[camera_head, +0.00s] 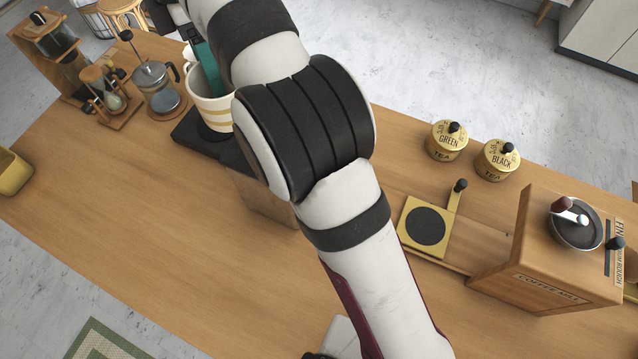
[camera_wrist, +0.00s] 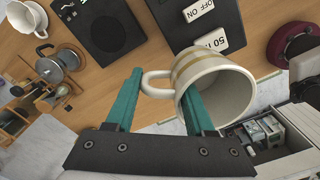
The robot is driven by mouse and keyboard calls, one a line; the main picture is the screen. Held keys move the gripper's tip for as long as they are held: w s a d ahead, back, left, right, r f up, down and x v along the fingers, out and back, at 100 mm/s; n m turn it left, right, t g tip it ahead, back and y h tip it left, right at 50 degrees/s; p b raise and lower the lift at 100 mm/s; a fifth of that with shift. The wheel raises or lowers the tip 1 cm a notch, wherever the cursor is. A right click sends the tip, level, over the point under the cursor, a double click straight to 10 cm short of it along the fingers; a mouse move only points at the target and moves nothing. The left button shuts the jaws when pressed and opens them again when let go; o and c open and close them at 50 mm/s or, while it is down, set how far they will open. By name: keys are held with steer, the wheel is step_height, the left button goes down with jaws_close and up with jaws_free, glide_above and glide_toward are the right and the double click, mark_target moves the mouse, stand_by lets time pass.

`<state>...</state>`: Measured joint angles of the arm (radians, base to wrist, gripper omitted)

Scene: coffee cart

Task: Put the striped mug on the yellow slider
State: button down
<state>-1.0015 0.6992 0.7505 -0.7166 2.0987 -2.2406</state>
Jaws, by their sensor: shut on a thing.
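The striped mug (camera_head: 214,116), cream with tan bands, is at the back left in the head view, over a black flat device (camera_head: 188,132). In the wrist view the mug (camera_wrist: 205,68) has its mouth toward the camera and its handle to the left. My gripper (camera_wrist: 160,100) has teal fingers at the mug's handle side and is shut on the mug. The right finger overlaps the rim. Whether the mug touches the device is unclear. The yellow slider (camera_head: 408,211), with a black round pad and a knobbed handle, is right of my arm with nothing on it.
A wooden coffee mill (camera_head: 540,255) stands right of the slider. A French press (camera_head: 158,88) and an hourglass stand (camera_head: 105,95) are left of the mug. The front left counter (camera_head: 150,230) is clear.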

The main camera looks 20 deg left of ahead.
steer(key=w+d+r+m, duration=0.1)
steer(key=w+d+m, duration=0.5)
steer(key=w+d, duration=0.15)
steer(key=m, duration=0.6)
glide_above(431, 205)
step_height(431, 205, down, 17)
steer(key=shift+n+g, duration=0.3)
steer(key=shift+n, duration=0.2)
step_height(431, 205, down, 11)
steer(key=shift+w+f, duration=0.1)
